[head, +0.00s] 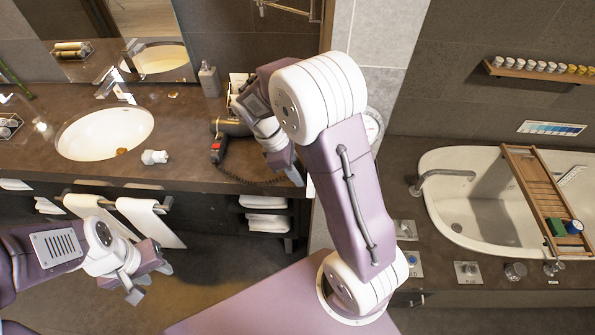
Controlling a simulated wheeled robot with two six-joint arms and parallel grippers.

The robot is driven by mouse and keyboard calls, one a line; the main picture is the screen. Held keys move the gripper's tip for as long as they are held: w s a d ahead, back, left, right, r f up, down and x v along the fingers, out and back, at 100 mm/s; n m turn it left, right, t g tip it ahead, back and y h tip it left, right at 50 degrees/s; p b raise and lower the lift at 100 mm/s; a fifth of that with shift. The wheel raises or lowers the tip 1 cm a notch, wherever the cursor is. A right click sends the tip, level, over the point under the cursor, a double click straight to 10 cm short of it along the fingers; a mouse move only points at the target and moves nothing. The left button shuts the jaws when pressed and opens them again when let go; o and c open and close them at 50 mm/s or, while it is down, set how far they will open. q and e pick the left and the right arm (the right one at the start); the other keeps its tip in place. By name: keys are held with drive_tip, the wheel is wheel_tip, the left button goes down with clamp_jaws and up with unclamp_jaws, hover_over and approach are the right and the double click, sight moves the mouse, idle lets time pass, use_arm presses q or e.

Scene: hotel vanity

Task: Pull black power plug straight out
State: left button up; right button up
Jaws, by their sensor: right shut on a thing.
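My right gripper (294,172) reaches down at the right end of the dark vanity counter and is shut. A dark coiled cord (245,181) runs along the counter's front to its fingertips. The black power plug itself is hidden at the fingers, and I cannot make out its socket. The cord starts at a black hair dryer (217,149) with a red switch, lying on the counter left of my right gripper. My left gripper (149,283) is open and empty, low in front of the vanity, away from the counter.
A round sink (105,133), a soap dispenser (208,79) and a small white item (154,157) are on the counter. White towels (150,220) hang on a rail in front. A bathtub (450,205) with a wooden tray (535,185) is at the right.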

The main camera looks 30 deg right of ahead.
clamp_jaws()
drive_tip(key=shift+w+a, duration=0.1)
drive_tip(key=shift+w+a+p, duration=0.45)
drive_tip(key=shift+a, duration=0.25)
drive_tip(key=shift+w+a+p, duration=0.4)
drive_tip(key=shift+a+p, duration=0.05)
drive_tip(key=shift+a, duration=0.3)
drive_tip(key=shift+w+a+p, duration=0.45)
drive_tip(key=shift+a, duration=0.25)
drive_tip(key=p+v, duration=0.9)
drive_tip(key=shift+d+p, duration=0.15)
drive_tip(key=shift+p, duration=0.25)
drive_tip(key=shift+s+r, duration=0.1)
drive_tip(key=shift+r, duration=0.05)
